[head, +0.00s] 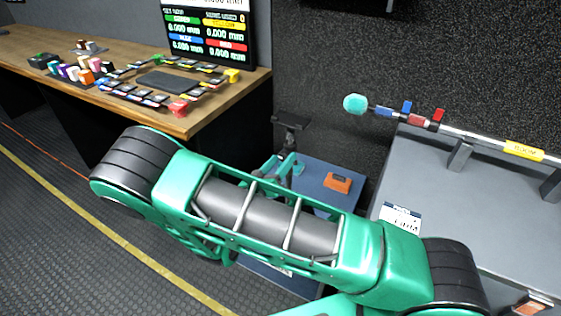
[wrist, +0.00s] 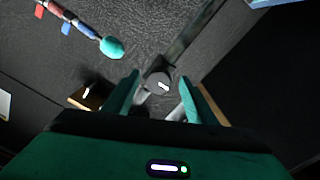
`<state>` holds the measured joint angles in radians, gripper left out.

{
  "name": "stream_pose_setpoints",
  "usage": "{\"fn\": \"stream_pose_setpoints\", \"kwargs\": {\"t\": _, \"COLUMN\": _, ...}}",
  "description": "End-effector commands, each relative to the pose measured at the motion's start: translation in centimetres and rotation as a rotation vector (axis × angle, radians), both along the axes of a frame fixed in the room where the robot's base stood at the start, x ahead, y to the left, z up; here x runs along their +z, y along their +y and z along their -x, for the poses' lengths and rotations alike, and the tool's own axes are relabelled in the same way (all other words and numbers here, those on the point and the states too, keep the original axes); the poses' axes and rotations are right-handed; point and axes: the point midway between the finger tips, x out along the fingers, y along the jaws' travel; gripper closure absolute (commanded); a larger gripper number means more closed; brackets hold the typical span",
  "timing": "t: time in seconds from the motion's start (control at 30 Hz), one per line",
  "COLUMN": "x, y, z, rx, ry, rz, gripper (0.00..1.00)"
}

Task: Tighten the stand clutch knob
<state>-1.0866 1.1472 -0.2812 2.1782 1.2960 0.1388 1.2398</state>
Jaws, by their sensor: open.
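A dark round knob (wrist: 156,80) with a white mark shows in the wrist view, between the tips of my two teal fingers. It appears to be the stand clutch knob. My gripper (wrist: 160,76) is open, with a gap visible on each side of the knob; I cannot tell how far the knob lies beyond the tips. A dark bar runs up and right from the knob. In the head view my gripper (head: 285,164) is small and partly hidden behind my arm, just below a black stand head (head: 291,122). The knob cannot be made out there.
A boom pole (head: 455,133) with a teal ball end (head: 355,103) lies over the grey case (head: 480,200) at right. An orange box (head: 338,182) sits on a blue surface (head: 320,172). A wooden desk (head: 195,118) with controls stands at left.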

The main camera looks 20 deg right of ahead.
Motion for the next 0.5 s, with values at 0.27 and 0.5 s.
{"fn": "stream_pose_setpoints", "kwargs": {"t": 0.27, "x": -0.1, "y": 3.4, "z": 3.2, "rx": 0.006, "ry": 0.002, "rz": -0.001, "gripper": 0.49}}
{"fn": "stream_pose_setpoints", "kwargs": {"t": 0.5, "x": -0.2, "y": 6.2, "z": 5.9, "rx": 0.006, "ry": 0.003, "rz": -0.003, "gripper": 0.49}}
